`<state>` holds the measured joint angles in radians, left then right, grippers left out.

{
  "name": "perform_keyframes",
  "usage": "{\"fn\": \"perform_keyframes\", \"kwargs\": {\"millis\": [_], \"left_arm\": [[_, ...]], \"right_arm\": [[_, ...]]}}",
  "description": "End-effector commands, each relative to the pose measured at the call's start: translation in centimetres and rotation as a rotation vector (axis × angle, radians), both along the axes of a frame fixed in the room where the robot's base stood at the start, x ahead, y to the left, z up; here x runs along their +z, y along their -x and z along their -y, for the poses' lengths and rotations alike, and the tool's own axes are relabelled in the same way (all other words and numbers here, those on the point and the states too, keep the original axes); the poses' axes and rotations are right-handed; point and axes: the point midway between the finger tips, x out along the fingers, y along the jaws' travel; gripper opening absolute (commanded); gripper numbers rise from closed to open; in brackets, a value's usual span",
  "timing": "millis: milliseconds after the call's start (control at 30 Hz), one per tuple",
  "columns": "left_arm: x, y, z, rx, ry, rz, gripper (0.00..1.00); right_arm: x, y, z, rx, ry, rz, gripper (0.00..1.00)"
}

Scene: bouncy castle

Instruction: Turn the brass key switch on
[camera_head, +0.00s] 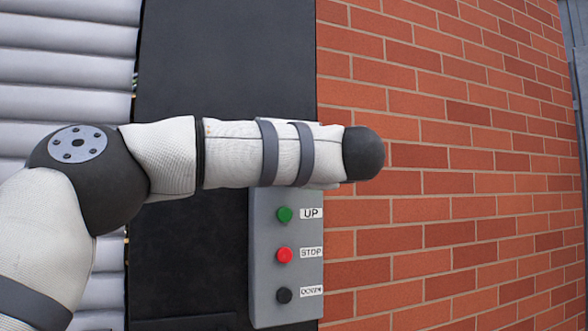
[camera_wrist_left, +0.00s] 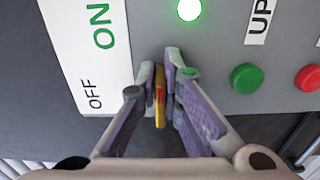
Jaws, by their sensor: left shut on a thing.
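The brass key (camera_wrist_left: 160,100) shows in the left wrist view as a narrow yellow piece between the fingers of my left gripper (camera_wrist_left: 161,75). The gripper is shut on it, close to the grey control box (camera_wrist_left: 225,42). A white label (camera_wrist_left: 75,35) beside it reads ON in green and OFF in black. I cannot tell which of the two the key points to. A round lamp (camera_wrist_left: 189,9) on the box glows green-white. In the head view my left arm crosses in front of the top of the box, hiding the key, and the gripper is not visible.
Below my arm, the box carries a green UP button (camera_head: 285,214), a red STOP button (camera_head: 284,255) and a black DOWN button (camera_head: 284,295). A brick wall (camera_head: 450,130) stands right of it, a dark panel (camera_head: 230,60) behind, and a ribbed grey shutter (camera_head: 65,60) at left.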

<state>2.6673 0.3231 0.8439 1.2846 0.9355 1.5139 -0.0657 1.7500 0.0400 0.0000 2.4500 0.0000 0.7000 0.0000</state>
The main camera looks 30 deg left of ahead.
Motion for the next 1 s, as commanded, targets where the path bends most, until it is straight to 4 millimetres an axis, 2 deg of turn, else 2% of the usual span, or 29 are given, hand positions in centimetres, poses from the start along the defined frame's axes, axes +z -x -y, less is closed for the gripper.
{"fn": "perform_keyframes", "kwargs": {"millis": [233,300,333,367,667,767,1000], "left_arm": [[-0.1,0.0,0.1,-0.001,-0.001,-0.003,0.00],[-0.1,0.0,0.1,-0.001,-0.001,-0.003,0.18],[-0.1,0.0,0.1,-0.001,-0.001,-0.003,0.25],[-0.1,0.0,0.1,-0.001,0.000,-0.002,0.28],[0.0,0.1,0.2,-0.001,0.000,0.000,0.28],[0.1,1.1,1.5,-0.004,-0.002,0.000,0.28],[0.1,5.2,6.5,-0.003,-0.004,0.001,0.28]], "right_arm": [[0.0,0.0,0.0,0.000,0.000,0.000,0.00],[0.0,0.0,0.0,0.000,0.000,0.000,0.00],[0.0,0.0,0.0,0.000,0.000,0.000,0.00],[0.0,0.0,0.0,0.000,0.000,0.000,0.00],[0.0,0.0,0.0,0.000,0.000,0.000,0.00],[0.0,0.0,0.0,0.000,0.000,0.000,0.00],[0.0,0.0,0.0,0.000,0.000,0.000,0.00]]}}
